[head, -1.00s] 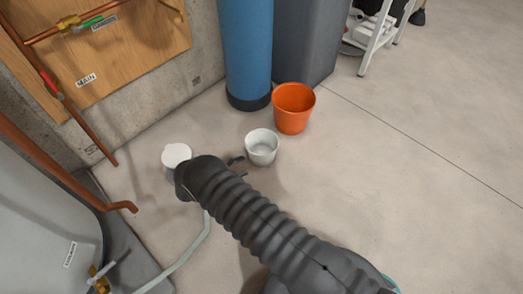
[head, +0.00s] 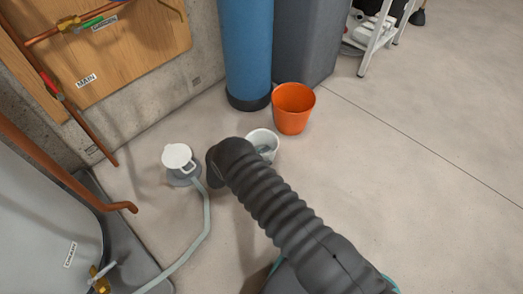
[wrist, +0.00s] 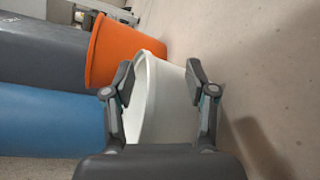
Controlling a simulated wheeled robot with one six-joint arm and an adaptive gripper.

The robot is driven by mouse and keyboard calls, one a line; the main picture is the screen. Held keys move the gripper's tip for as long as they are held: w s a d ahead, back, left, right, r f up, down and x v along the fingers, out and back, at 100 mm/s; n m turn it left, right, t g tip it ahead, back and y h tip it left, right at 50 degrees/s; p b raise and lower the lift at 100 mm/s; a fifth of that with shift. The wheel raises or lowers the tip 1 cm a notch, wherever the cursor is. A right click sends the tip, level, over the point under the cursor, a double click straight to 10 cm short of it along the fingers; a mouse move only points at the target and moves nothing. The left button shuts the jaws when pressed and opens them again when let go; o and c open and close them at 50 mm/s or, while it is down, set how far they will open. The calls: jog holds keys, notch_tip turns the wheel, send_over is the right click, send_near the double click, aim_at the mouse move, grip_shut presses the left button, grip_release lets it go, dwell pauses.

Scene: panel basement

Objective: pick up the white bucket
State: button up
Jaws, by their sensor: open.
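The white bucket (head: 264,136) stands upright on the floor in the head view, partly hidden behind my arm. In the wrist view the bucket (wrist: 160,98) lies between the two fingers of my gripper (wrist: 163,95). The fingers are spread, one on each side of it. The left finger overlaps the bucket's rim in the picture; I cannot tell whether it touches. In the head view the fingers are mostly hidden by my arm, with a small part showing at the bucket's opening.
An orange bucket (head: 293,108) stands just behind the white one, near the blue tank (head: 246,50) and grey cabinet (head: 305,40). A white-lidded pump (head: 178,158) with a pale hose (head: 207,215) sits to the left. The floor to the right is clear.

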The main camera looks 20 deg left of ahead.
grip_shut()
dwell(0.4)
